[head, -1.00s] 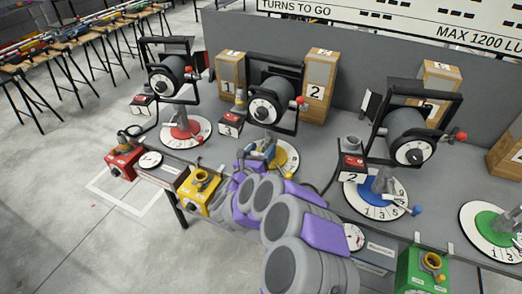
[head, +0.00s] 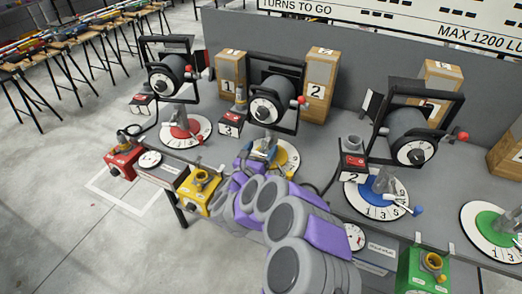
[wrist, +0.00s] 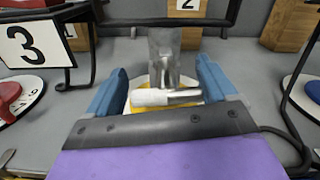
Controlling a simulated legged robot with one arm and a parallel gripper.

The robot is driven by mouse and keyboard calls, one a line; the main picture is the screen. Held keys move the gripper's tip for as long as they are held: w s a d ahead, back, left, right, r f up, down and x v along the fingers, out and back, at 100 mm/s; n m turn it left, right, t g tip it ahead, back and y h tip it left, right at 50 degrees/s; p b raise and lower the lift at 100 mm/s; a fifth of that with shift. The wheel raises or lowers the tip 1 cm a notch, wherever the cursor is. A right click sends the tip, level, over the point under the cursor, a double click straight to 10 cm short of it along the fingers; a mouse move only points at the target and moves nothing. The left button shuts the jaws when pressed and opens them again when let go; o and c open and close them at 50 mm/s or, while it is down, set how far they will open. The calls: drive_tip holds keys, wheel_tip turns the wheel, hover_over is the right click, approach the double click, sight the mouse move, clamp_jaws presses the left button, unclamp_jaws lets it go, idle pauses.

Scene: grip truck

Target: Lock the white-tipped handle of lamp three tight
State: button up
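Lamp three (head: 272,98) is the middle dark lamp in the head view, on a grey post above a yellow disc (head: 287,160). The box with the number 3 (head: 231,122) hangs beside it and shows large in the wrist view (wrist: 33,42). In the wrist view the white-tipped handle (wrist: 150,97) lies roughly level in front of the post (wrist: 164,62), its white end to the left. My gripper (wrist: 163,85) is open, its blue fingers spread either side of the handle with visible gaps. In the head view my gripper (head: 262,151) is at the post's foot, and my arm hides the handle.
A red-disc lamp (head: 172,78) stands left and a blue-disc lamp (head: 410,130) right. Yellow (head: 202,190), red (head: 123,162) and green (head: 422,272) boxes line the front edge. A grey wall and wooden boxes (head: 318,90) stand behind. A dark cable (wrist: 285,135) runs right of my gripper.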

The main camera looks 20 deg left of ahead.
drive_tip(key=shift+o, duration=0.2)
drive_tip(key=shift+r, duration=0.1)
drive_tip(key=shift+s+d, duration=0.1)
drive_tip(key=shift+s, duration=0.3)
drive_tip(key=s+a, duration=0.1)
drive_tip(key=s, duration=1.5)
drive_tip(key=shift+s+a, duration=0.25)
drive_tip(key=shift+a, duration=0.15)
